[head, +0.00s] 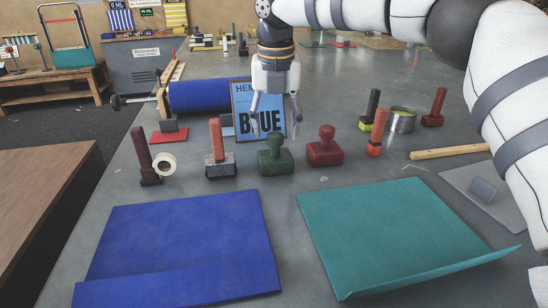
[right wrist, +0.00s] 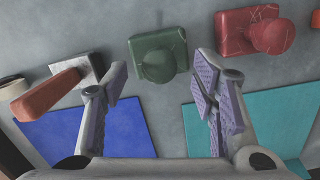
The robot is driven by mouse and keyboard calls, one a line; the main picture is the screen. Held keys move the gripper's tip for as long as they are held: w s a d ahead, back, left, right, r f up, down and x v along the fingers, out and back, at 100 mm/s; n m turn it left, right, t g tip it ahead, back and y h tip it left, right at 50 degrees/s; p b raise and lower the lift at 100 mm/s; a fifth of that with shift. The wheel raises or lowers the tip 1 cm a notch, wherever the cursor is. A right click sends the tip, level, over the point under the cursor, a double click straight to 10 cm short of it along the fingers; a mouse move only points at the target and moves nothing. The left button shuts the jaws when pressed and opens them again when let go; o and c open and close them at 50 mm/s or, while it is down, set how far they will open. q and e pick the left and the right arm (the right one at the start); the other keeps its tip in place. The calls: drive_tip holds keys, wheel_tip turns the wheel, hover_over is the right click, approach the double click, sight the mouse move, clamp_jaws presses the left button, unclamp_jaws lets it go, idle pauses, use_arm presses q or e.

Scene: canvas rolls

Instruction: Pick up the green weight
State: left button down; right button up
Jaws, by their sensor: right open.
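The green weight (head: 275,158) stands upright on the grey table, a block base with a rounded knob on top. In the right wrist view the green weight (right wrist: 159,56) lies ahead of and between the fingers, and no finger touches it. My right gripper (head: 274,135) points down above and behind the weight in the head view, open and empty. Its two fingers also show in the right wrist view (right wrist: 160,100), spread wide. My left gripper is not in view.
A red weight (head: 324,148) stands close on the right and an orange-handled tool (head: 218,150) on the left. A blue canvas (head: 185,235) and a teal canvas (head: 400,230) lie in front. A "BLUE" sign (head: 243,98) stands behind.

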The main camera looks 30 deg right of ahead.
sight(275, 134)
wheel_tip(275, 134, down, 4)
drive_tip(key=shift+w+d+r, duration=0.1)
drive_tip(key=shift+w+r, duration=0.05)
drive_tip(key=shift+r, duration=0.1)
drive_tip(key=shift+r, duration=0.1)
drive_tip(key=c, duration=1.3)
drive_tip(key=shift+o, duration=0.2)
